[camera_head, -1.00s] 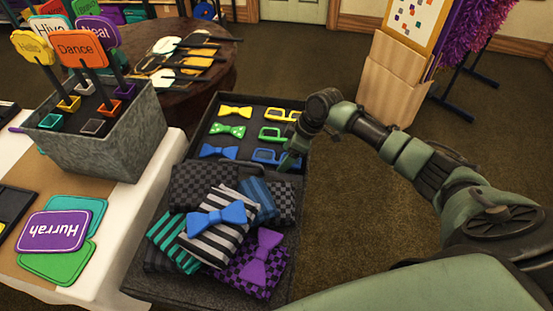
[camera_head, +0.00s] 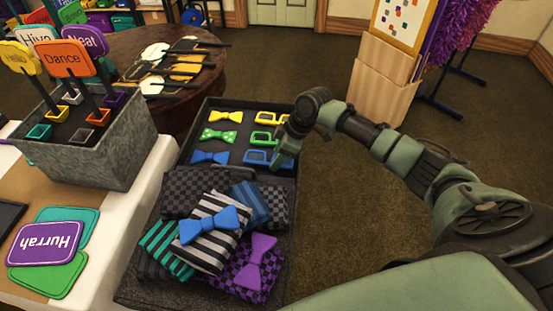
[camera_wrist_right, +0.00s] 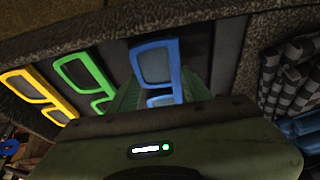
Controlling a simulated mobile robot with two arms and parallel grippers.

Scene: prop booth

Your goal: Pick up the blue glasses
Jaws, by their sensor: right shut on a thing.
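The blue glasses (camera_head: 256,156) lie at the near right of the dark tray, below the green and yellow pairs. My right gripper (camera_head: 284,158) reaches down over their right end. In the right wrist view the blue glasses (camera_wrist_right: 157,66) stand out in front of my right gripper (camera_wrist_right: 150,95), which is shut on them around the middle part. One lens frame shows whole; the other is partly hidden behind the gripper body. I cannot tell whether they are lifted off the tray. My left gripper is not in view.
Green glasses (camera_head: 265,137) and yellow glasses (camera_head: 271,118) lie close behind in the tray (camera_head: 191,137). Bow ties fill its left column. Folded patterned cloths (camera_head: 190,186) lie in front. A grey bin of signs (camera_head: 103,158) stands left.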

